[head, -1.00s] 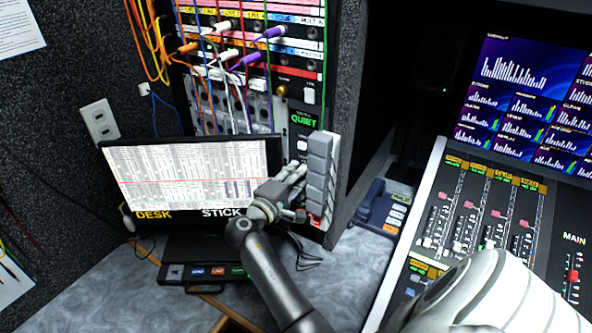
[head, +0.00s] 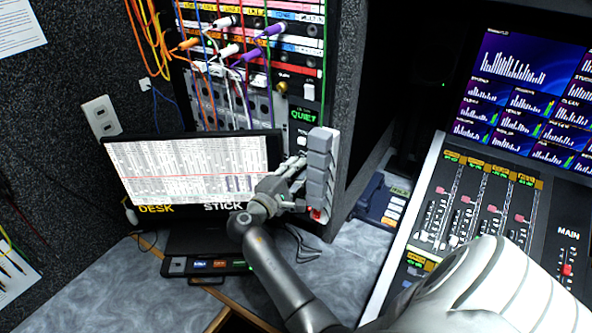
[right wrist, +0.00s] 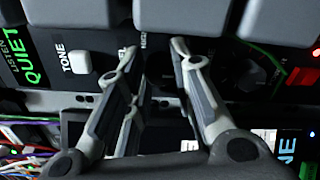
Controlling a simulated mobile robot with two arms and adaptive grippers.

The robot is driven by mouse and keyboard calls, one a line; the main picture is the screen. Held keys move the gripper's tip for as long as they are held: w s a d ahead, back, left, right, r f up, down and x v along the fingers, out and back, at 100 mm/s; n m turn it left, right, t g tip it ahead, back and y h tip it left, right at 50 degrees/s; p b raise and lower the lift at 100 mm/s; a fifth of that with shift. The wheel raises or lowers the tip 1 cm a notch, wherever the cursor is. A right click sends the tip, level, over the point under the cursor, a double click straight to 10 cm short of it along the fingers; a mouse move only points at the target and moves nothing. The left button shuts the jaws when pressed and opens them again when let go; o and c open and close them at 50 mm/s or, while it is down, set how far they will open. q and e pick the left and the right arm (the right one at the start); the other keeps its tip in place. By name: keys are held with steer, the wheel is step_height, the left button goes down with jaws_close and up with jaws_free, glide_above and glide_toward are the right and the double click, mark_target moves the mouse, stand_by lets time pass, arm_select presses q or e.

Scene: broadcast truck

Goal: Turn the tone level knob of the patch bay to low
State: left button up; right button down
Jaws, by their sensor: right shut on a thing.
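The patch bay (head: 250,75) stands behind the small screen, with coloured cables plugged into its upper rows. Its lower right panel carries a green QUIET display (head: 304,114). My right gripper (head: 297,180) is at this panel, beside a column of grey blocks. In the right wrist view its fingers (right wrist: 156,46) point at the panel, one on each side of the spot by the partly covered level label (right wrist: 123,52). They are shut on the tone level knob, which is dark and mostly hidden; its setting cannot be read. A white button (right wrist: 80,62) sits by the TONE label. My left gripper is out of view.
The grey blocks (head: 319,165) stand close to my right fingers. A screen (head: 190,170) is left of the gripper. A mixing desk (head: 480,205) with faders stands at right, with a blue device (head: 381,203) beside it. Some grey tabletop (head: 335,275) is clear.

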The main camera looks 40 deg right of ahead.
steer(key=c, duration=1.5)
jaws_free()
steer(key=shift+s+d, duration=0.1)
steer(key=v, duration=0.7)
steer(key=shift+a, duration=0.25)
steer(key=shift+s+a, duration=0.1)
